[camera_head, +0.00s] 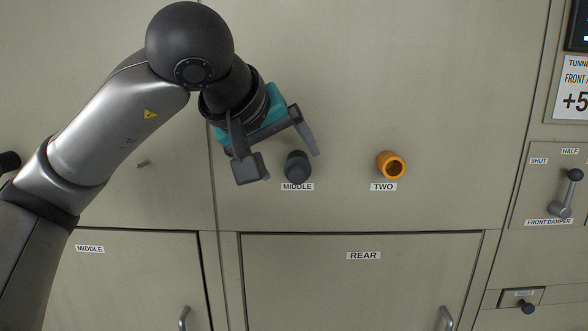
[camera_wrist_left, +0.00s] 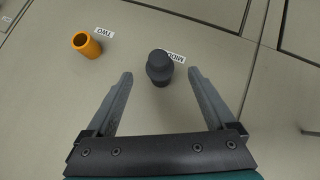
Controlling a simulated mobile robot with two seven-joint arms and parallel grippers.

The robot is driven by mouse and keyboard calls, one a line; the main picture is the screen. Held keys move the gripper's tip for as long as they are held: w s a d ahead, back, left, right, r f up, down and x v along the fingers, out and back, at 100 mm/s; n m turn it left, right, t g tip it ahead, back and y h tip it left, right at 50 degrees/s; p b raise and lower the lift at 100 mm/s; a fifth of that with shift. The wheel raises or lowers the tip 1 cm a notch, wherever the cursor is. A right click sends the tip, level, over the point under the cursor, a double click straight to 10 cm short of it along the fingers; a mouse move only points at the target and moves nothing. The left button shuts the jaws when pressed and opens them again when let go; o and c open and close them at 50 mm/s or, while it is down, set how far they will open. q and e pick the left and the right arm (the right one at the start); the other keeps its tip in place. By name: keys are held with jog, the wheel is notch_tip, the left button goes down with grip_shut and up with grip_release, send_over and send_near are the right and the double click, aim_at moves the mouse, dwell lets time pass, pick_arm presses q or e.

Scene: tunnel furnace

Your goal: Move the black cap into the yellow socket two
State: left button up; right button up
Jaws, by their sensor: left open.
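The black cap (camera_head: 297,166) sits on the panel above a label reading MIDDLE. It also shows in the left wrist view (camera_wrist_left: 159,68), ahead of the gap between my fingers. The yellow socket two (camera_head: 390,165) is an orange-yellow ring with an open dark hole, above the label TWO, right of the cap. In the left wrist view the socket (camera_wrist_left: 86,45) is at upper left. My left gripper (camera_head: 284,160) is open and empty, its fingers on either side of the line to the cap, not closed on it. My right gripper is not in view.
Below are panel doors labelled MIDDLE (camera_head: 130,285) and REAR (camera_head: 360,290), with handles. At the right are a front damper lever (camera_head: 568,192), a small dark knob (camera_head: 527,306) and a display. The panel between cap and socket is clear.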

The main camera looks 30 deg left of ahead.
aim_at(294, 167)
pick_arm(q)
jog(key=shift+x, duration=2.2)
grip_shut()
jog(key=shift+s+d, duration=0.45)
jog(key=shift+s, duration=0.25)
jog(key=shift+s+d, duration=0.4)
jog(key=shift+s, duration=0.35)
jog(key=shift+s+d, duration=0.45)
jog(key=shift+s, duration=0.25)
jog(key=shift+s+d, duration=0.1)
jog(key=s+d+b, duration=0.4)
jog(key=s+d, duration=0.1)
jog(key=s, duration=0.3)
jog(key=shift+s, duration=0.2)
